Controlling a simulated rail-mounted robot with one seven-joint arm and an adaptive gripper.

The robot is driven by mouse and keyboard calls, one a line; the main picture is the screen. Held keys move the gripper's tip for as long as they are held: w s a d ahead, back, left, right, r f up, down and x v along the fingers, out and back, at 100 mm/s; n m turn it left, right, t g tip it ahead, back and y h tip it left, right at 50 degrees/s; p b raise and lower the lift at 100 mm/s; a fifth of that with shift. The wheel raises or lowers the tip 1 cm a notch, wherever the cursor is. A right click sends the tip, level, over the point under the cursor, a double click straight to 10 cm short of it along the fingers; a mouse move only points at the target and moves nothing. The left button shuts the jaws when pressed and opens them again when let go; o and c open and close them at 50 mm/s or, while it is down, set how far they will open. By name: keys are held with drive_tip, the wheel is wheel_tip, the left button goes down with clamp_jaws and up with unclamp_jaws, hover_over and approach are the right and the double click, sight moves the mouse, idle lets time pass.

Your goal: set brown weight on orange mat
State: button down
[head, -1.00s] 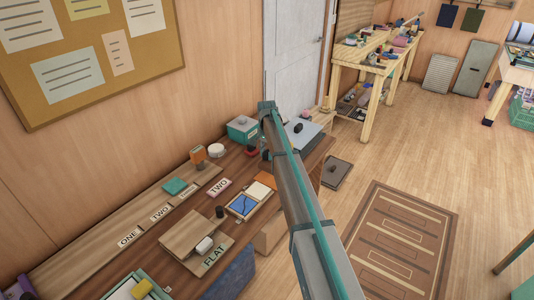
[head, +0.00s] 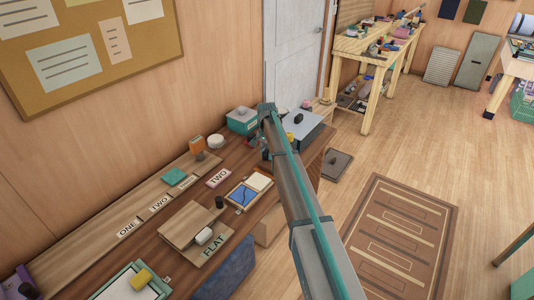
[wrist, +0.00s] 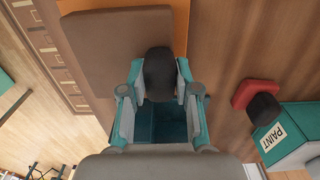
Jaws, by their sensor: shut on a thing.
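The brown weight (wrist: 112,45) is a flat brown slab with a dark knob, seen in the wrist view. My gripper (wrist: 160,77) is shut on the knob, one teal finger on each side. Parts of the orange mat (wrist: 80,4) show past the slab's far edge in the wrist view, with the slab covering most of it. I cannot tell whether the slab touches the mat or hangs above it. In the head view my arm hides most of the gripper and the weight.
A red block with a dark knob (wrist: 256,100) and a teal PAINT box (wrist: 285,135) are close to the gripper's right in the wrist view. A grey slab with a black knob (head: 300,118) is at the bench end. A wooden board (head: 197,226) lies nearer.

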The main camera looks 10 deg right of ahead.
drive_tip(key=shift+f, duration=0.4)
idle(0.6)
drive_tip(key=c, duration=0.9)
unclamp_jaws()
drive_tip(key=shift+o, duration=0.7)
wheel_tip(320, 180, up, 12)
